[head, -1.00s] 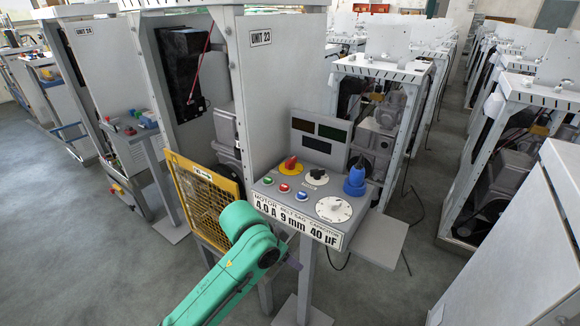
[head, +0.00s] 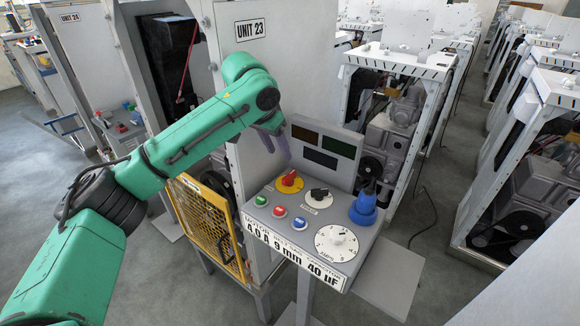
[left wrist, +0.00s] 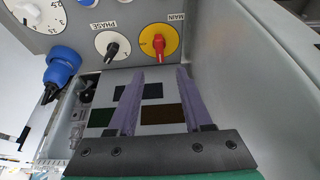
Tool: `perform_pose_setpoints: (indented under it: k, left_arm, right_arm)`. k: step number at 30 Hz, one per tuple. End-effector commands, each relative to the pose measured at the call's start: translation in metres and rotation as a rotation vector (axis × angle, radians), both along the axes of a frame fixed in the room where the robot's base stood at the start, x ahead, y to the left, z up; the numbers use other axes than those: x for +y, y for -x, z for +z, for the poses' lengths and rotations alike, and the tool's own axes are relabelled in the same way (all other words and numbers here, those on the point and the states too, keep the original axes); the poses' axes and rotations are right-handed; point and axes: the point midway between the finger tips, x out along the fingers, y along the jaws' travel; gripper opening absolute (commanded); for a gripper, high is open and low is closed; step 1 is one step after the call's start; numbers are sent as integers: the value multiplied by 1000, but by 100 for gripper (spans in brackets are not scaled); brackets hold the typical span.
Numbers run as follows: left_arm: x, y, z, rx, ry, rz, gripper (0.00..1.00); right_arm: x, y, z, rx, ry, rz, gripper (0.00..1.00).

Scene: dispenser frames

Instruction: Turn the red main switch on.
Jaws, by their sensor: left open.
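The red main switch (head: 289,178) is a red knob on a yellow round plate at the upper left of the grey control panel (head: 262,185). In the left wrist view the red knob (left wrist: 159,44) sits on its yellow plate beside the word MAIN, ahead of the fingers. My left gripper (head: 279,145), with purple fingers, is above and slightly behind the switch in the head view. In the left wrist view its two fingers (left wrist: 157,80) are apart, with nothing between them. They appear clear of the knob. My right gripper is not in view.
A black PHASE knob (head: 319,194), a blue plug (head: 363,206), a white dial (head: 336,243) and several push buttons share the panel. Dark display windows (head: 321,158) stand behind. The UNIT 23 cabinet wall (head: 237,60) rises close by; a yellow mesh guard (head: 205,219) is at left.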

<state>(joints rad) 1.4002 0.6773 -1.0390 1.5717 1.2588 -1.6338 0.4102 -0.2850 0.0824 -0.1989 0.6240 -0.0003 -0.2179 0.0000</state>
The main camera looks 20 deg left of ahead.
Motion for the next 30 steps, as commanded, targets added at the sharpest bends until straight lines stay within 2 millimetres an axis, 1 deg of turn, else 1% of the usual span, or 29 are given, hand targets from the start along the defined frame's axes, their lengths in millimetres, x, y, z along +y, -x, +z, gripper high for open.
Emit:
perform_pose_setpoints:
  k: [1,3,6,8,10,12,15,17,19,22,23,24,26,27,30]
  left_arm:
    - [-2,-4,-10,6,-1,0,50]
    - [-4,-11,-27,5,-2,0,50]
    - [-9,-20,-53,5,-1,-1,50]
    - [-11,-26,-67,5,-2,0,50]
    - [-13,-31,-81,3,-1,-1,50]
    - [-15,-35,-91,2,0,-1,50]
    - [-16,-39,-100,-1,0,-2,50]
    - [-16,-39,-102,-1,-2,-1,50]
    - [-16,-39,-103,-2,-1,-1,50]
    - [-16,-39,-103,-1,0,-2,50]
    - [-16,-39,-103,-1,0,-2,46]
    - [-16,-39,-102,-1,0,-2,31]
    - [-16,-39,-102,-1,0,-2,8]
    - [-16,-39,-102,-1,0,-2,0]
    - [-16,-39,-102,-1,0,-2,0]
  right_arm:
    - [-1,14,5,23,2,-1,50]
    - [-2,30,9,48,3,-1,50]
    - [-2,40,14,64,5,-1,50]
    - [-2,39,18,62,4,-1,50]
    - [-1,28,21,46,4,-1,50]
    - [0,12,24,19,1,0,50]
    - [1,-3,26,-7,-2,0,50]
    - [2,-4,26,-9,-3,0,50]
    - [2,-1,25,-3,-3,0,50]
    - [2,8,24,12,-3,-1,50]
    - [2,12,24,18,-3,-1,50]
    - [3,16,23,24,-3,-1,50]
    - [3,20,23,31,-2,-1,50]
    - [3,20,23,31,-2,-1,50]
    - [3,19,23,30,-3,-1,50]
